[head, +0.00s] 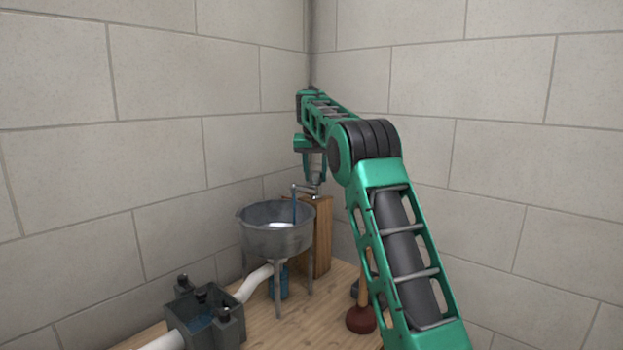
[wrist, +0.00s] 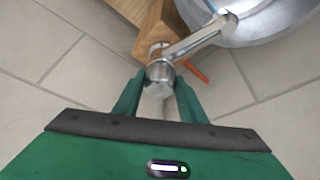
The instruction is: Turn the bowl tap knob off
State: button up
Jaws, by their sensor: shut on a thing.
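The metal bowl (head: 278,240) stands on legs in the corner, and its rim also shows in the wrist view (wrist: 262,30). The tap (head: 305,190) is at the wooden post (head: 323,240), its spout reaching over the bowl. A thin blue stream (head: 294,209) hangs below the spout in the head view. In the wrist view the grey faceted knob (wrist: 160,88) sits at the base of the spout (wrist: 200,37). My gripper (wrist: 160,82) is shut on the knob, one green finger on each side. In the head view my gripper (head: 315,168) is above the tap and the knob is hidden.
A dark grey tank (head: 207,322) with some blue water stands at the lower left. A white pipe (head: 252,284) runs from it towards the bowl. A plunger (head: 361,318) stands beside my arm. An orange strip (wrist: 196,72) lies right of the knob. Block walls close the corner.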

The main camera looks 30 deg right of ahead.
jog(key=m, duration=0.1)
jog(key=m+g+h, duration=0.1)
jog(key=m, duration=0.1)
jog(key=shift+w+r+m, duration=0.15)
jog(key=shift+m, duration=0.15)
jog(key=shift+w+d+r+m+g+h, duration=0.1)
jog(key=shift+m+g+h, duration=0.2)
jog(key=shift+m, duration=0.7)
jog(key=shift+r+m+g+h, duration=0.1)
jog(key=shift+m+g, duration=0.3)
jog(key=shift+m, duration=0.6)
jog(key=shift+w+m, duration=0.1)
jog(key=shift+m, duration=0.5)
jog(key=shift+d+f, duration=0.1)
jog(key=shift+f, duration=0.1)
jog(key=shift+a+r+g, duration=0.1)
jog(key=shift+a+g, duration=0.2)
